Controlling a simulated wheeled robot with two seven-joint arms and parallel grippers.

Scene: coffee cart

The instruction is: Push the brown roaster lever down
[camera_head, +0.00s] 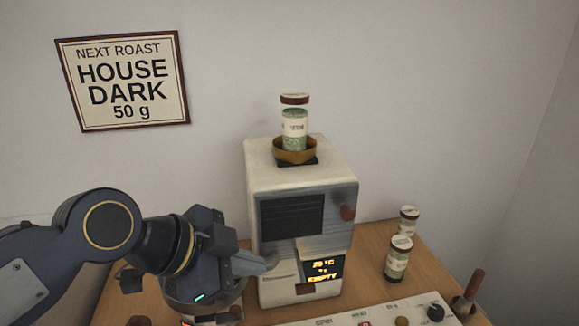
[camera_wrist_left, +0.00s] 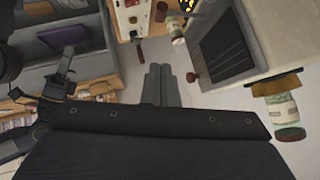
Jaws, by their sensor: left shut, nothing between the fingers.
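The pale roaster (camera_head: 262,190) stands at the middle of the table. A brown knob-ended lever (camera_head: 347,213) sticks out at the right of its front, beside the dark panel; the brown knob also shows in the left wrist view (camera_wrist_left: 191,77). My left gripper (camera_head: 268,265) is shut and empty, low in front of the roaster's left side, left of and below the knob. Its fingers (camera_wrist_left: 160,84) show together in the left wrist view, apart from the knob. What looks like my right gripper (camera_wrist_left: 62,78) is small and dark at the left of that view; its fingers are unclear.
A labelled jar (camera_head: 295,125) stands in a brown ring on the roaster. Two jars (camera_head: 398,260) stand on the table to its right. Another brown-handled lever (camera_head: 470,288) is at the lower right, by a white control panel (camera_head: 350,316). A lit display (camera_head: 323,269) reads EMPTY.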

